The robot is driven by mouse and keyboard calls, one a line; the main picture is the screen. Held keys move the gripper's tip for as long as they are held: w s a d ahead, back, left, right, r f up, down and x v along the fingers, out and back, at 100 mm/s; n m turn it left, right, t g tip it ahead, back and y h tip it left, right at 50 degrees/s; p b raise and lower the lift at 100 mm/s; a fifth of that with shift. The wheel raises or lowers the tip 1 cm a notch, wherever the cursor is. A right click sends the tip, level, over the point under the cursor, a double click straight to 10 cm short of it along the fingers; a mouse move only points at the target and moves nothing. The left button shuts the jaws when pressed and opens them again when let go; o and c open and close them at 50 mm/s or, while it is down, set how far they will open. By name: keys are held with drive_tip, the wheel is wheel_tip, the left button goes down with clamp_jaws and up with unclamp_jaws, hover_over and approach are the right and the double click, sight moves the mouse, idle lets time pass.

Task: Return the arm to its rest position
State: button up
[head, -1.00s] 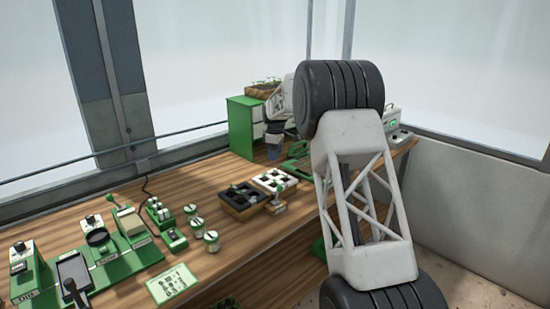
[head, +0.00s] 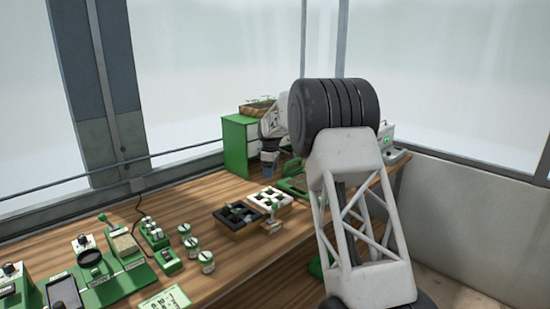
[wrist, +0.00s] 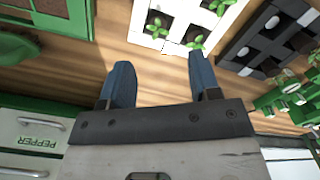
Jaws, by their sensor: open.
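My gripper (wrist: 160,80) shows in the wrist view with its two blue fingers apart and nothing between them. It hangs over the wooden bench, close to a white seedling tray (wrist: 150,22) with small green plants. In the head view my arm reaches from the lower right toward the back of the bench. There my gripper (head: 268,168) is small and partly hidden by the arm, beside a green cabinet (head: 236,148).
A black tray (wrist: 262,45) lies beside the white one. Drawers, one labelled PEPPER (wrist: 35,138), stand close by the gripper. Green devices (head: 95,262) and several small jars (head: 192,247) stand at the bench's left. Open bench wood lies between jars and trays.

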drive_tip(key=s+d+r+m, duration=0.2)
drive_tip(key=s+d+r, duration=0.35)
drive_tip(key=s, duration=0.65)
drive_tip(key=s+d+r+m+t, duration=0.1)
drive_tip(key=s+d+r+m, duration=0.25)
drive_tip(key=s+r, duration=0.55)
drive_tip(key=s+d+r+m, duration=0.2)
drive_tip(key=s+d+r, duration=0.3)
drive_tip(key=s, duration=0.9)
drive_tip(key=s+d+f+m, duration=0.2)
drive_tip(key=s+f, duration=0.1)
drive_tip(key=s, duration=1)
drive_tip(key=s+d+f+m+t, duration=0.1)
drive_tip(key=s+d+f+m, duration=0.2)
drive_tip(key=s, duration=1)
drive_tip(key=s+d+f+m, duration=0.2)
drive_tip(key=s+d+f, duration=0.1)
drive_tip(key=s, duration=1.1)
drive_tip(key=shift+f+t, duration=0.15)
drive_tip(key=shift+t, duration=0.15)
drive_tip(key=shift+w+m, duration=0.1)
drive_tip(key=shift+m, duration=0.15)
